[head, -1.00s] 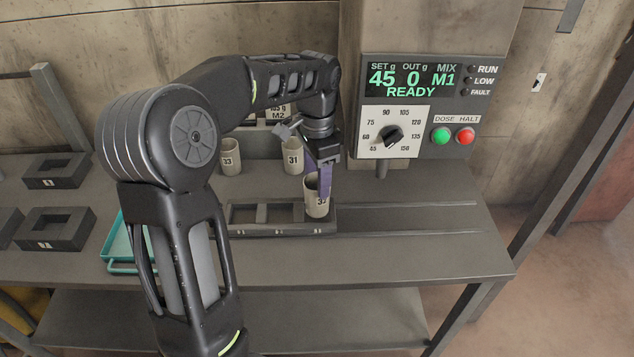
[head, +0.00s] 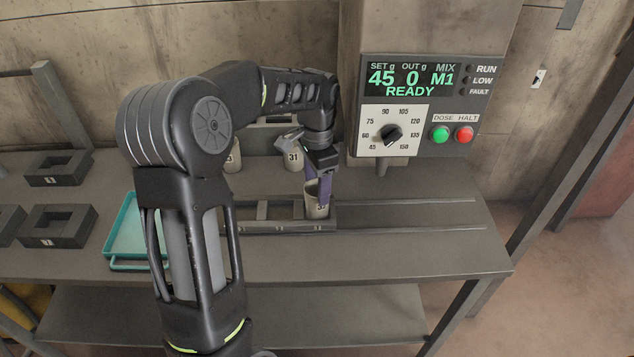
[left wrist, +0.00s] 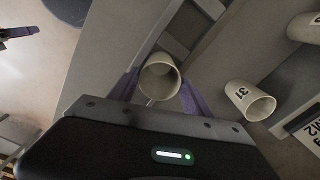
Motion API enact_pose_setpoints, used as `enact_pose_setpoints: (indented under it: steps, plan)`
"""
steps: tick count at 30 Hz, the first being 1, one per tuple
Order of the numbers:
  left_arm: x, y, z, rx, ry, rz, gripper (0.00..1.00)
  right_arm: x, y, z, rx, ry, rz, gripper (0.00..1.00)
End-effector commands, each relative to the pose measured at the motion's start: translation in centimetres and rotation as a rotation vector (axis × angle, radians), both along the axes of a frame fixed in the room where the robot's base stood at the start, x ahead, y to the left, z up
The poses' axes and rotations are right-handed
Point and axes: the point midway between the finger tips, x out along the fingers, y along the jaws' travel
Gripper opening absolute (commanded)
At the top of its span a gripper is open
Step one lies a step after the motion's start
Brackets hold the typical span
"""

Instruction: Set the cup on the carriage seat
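The pale cup (head: 317,211) stands upright at the right-end seat of the dark carriage (head: 262,228). Its number is partly hidden. My left gripper (head: 318,188) reaches down over it, with a purple finger on either side. In the left wrist view the cup (left wrist: 160,80) sits between the two purple fingertips, which appear to touch its sides. Whether its base rests fully on the seat is hidden. Part of my right gripper (left wrist: 18,34) shows at the left edge of the left wrist view, too little to tell its opening.
A cup marked 31 (head: 293,158) and another cup (head: 233,158) stand behind the carriage. The dosing panel (head: 410,100) reads READY, set 45, M1. A teal tray (head: 112,262) and dark blocks (head: 58,226) lie left. Rails to the carriage's right are clear.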

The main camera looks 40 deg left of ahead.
Motion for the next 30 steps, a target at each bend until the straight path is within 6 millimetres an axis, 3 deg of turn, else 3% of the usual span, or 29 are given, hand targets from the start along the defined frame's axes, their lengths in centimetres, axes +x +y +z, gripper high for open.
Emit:
enact_pose_setpoints:
  steps: [6,17,23,30]
  plan:
    - [0.0,0.0,0.0,0.000,0.000,0.000,0.74,0.0,0.0,0.0,0.000,0.000,0.000,0.36]
    - [0.0,0.0,0.7,0.000,-0.001,0.000,0.74,0.0,0.0,0.2,0.000,0.000,0.000,0.36]
    - [0.1,0.0,3.3,0.001,-0.005,-0.001,0.74,0.0,0.0,-0.2,0.000,-0.001,0.000,0.36]
    - [0.2,0.0,8.4,0.001,-0.006,-0.001,0.74,0.1,0.0,-0.5,0.002,-0.003,0.000,0.36]
